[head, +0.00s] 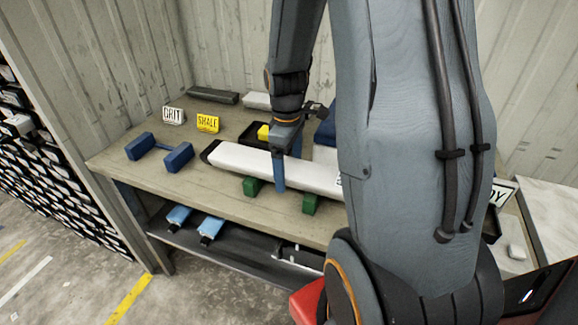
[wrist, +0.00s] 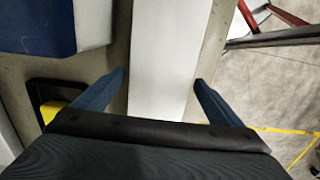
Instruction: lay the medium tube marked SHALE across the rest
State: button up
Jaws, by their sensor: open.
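A long white tube (head: 240,161) with a black left end lies at the table's front, by two green blocks (head: 252,187). Its right part is behind my arm, and only a scrap of dark marking shows there, too little to read. My gripper (head: 287,168) is open over this tube. In the wrist view the fingers (wrist: 160,82) stand either side of the white tube (wrist: 168,50), with gaps between. A yellow SHALE sign (head: 208,123) stands further back. I cannot tell which support is the rest.
A white GRIT sign (head: 173,115) stands beside the SHALE sign. A dark grey bar (head: 212,96) lies at the back. A black tray (head: 250,132) holds something yellow behind the tube. Light blue pieces (head: 178,217) lie on the lower shelf. The tabletop near the blue blocks is clear.

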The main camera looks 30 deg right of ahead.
aim_at(288, 166)
jog(key=shift+r, duration=0.15)
notch_tip(288, 166, up, 12)
jog(key=b, duration=0.3)
jog(key=s+a+f+m+t, duration=0.1)
jog(key=s+a+f+m, duration=0.2)
jog(key=a, duration=0.3)
jog(key=s+a+f+m+t, duration=0.1)
jog(key=s+a+f+m, duration=0.3)
jog(key=a, duration=0.3)
jog(key=shift+s+f+m, duration=0.25)
jog(key=shift+f+m, duration=0.05)
jog(key=shift+f, duration=0.5)
